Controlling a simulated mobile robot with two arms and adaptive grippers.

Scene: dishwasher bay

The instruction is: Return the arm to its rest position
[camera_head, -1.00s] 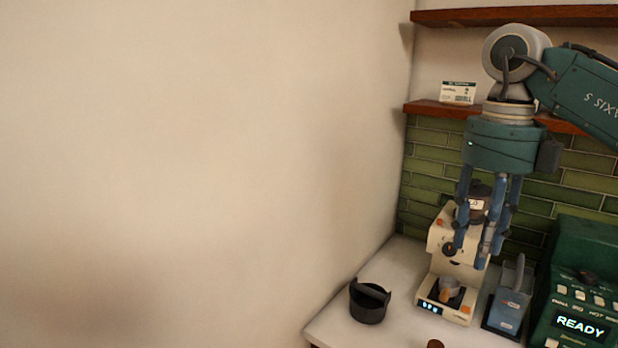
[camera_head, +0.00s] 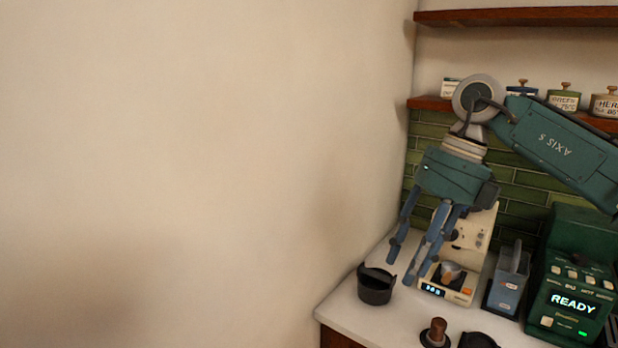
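My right arm comes in from the right, with its teal wrist above the counter. My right gripper (camera_head: 404,268) points down and slightly left, its blue fingers apart with nothing between them. It hangs in front of the cream grinder (camera_head: 471,236), hiding part of it, and above the black knock box (camera_head: 375,289). I cannot tell whether a fingertip touches anything. My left gripper is not in view.
The white counter (camera_head: 345,309) also holds a grey-blue container (camera_head: 507,285), a green machine reading READY (camera_head: 572,304) and a wooden-handled tamper (camera_head: 437,332). Shelves (camera_head: 428,103) with labelled tins (camera_head: 564,98) are behind the arm. A bare wall (camera_head: 200,170) fills the left.

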